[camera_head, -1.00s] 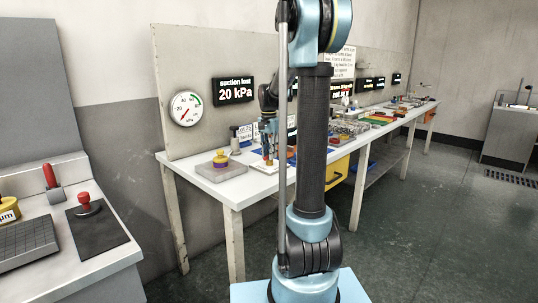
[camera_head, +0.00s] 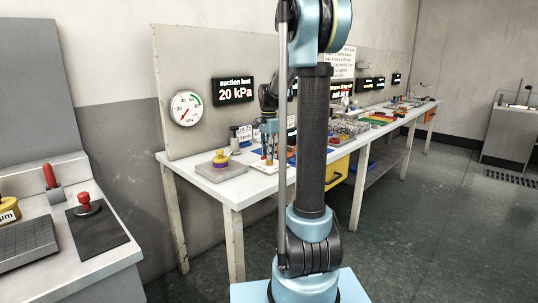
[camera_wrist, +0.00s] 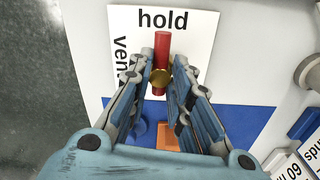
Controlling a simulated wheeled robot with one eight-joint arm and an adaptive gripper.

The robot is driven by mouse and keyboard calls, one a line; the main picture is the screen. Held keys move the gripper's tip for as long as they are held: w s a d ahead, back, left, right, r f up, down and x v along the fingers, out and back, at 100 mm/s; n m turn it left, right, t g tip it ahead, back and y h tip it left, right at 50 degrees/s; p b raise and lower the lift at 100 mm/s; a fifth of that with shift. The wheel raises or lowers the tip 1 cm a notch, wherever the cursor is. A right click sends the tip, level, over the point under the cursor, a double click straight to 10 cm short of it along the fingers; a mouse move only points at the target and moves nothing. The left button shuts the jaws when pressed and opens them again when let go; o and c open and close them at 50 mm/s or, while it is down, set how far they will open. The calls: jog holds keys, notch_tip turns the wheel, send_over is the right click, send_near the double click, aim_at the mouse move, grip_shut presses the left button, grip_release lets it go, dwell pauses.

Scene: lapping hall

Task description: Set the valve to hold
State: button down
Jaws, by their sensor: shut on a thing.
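The valve's red lever (camera_wrist: 162,48) shows in the wrist view with a round brass piece (camera_wrist: 161,77) on it. It lies over a white card (camera_wrist: 195,50) printed "hold" at the top and "vent" at the left. The lever's long end points up at "hold". My gripper (camera_wrist: 161,74) is shut on the lever, with a finger on each side near the brass piece. In the head view my gripper (camera_head: 269,150) is small, low over the near end of the long bench, and the valve is hard to make out.
A blue mat (camera_wrist: 245,120) with an orange patch (camera_wrist: 177,137) lies below. On the long bench (camera_head: 222,192) are a yellow-and-purple item (camera_head: 220,159) on a grey plate and several trays. A gauge (camera_head: 186,108) and a "suction feet 20 kPa" display (camera_head: 233,90) hang behind.

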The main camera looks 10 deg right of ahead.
jog(key=shift+w+a, duration=0.1)
jog(key=shift+a, duration=0.05)
jog(key=c, duration=1.4)
grip_release()
jog(key=shift+c, duration=0.2)
notch_tip(320, 180, up, 12)
jog(key=shift+w, duration=0.15)
jog(key=s+f+n, duration=0.4)
jog(key=s+f, duration=0.3)
jog(key=s, duration=0.4)
jog(key=s+f+n+t, duration=0.1)
jog(key=s+f+n, duration=0.3)
jog(key=s+f, duration=0.4)
jog(key=s+f+n+t, duration=0.1)
jog(key=s+f+n, duration=0.4)
jog(key=s, duration=1.1)
notch_tip(320, 180, down, 3)
jog(key=shift+s+d, duration=0.2)
jog(key=shift+d, duration=0.15)
